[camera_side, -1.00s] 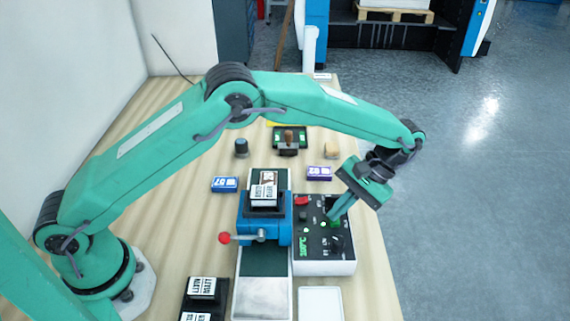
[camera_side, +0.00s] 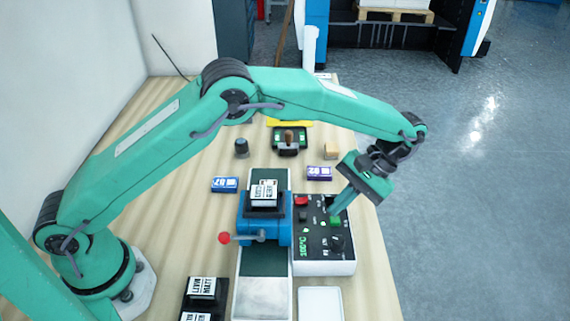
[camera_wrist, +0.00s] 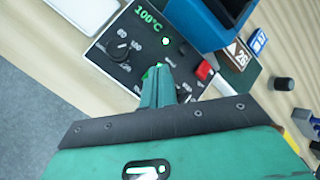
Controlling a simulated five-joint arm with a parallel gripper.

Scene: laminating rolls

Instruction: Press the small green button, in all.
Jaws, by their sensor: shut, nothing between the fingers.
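The small green button (camera_side: 335,221) sits on the black control panel (camera_side: 312,238), near the tips of my gripper (camera_side: 333,211). My gripper's green fingers are shut together and empty, pointing down at the button; I cannot tell whether they touch it. In the wrist view, the shut fingers (camera_wrist: 158,72) hide most of the button, and a bright green sliver (camera_wrist: 146,75) shows beside the tips. The panel also carries a black knob (camera_wrist: 119,50), a red switch (camera_wrist: 203,71), a lit green lamp (camera_wrist: 166,41) and a green display (camera_wrist: 148,18) reading 100°C.
Left of the panel stands a blue roll unit (camera_side: 278,230) with a labelled card (camera_side: 264,191) on top and a red-knobbed handle (camera_side: 225,238). A dark green belt (camera_side: 262,262) runs through it. A white tray (camera_side: 320,303) lies in front; a purple box (camera_side: 320,174) is behind.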

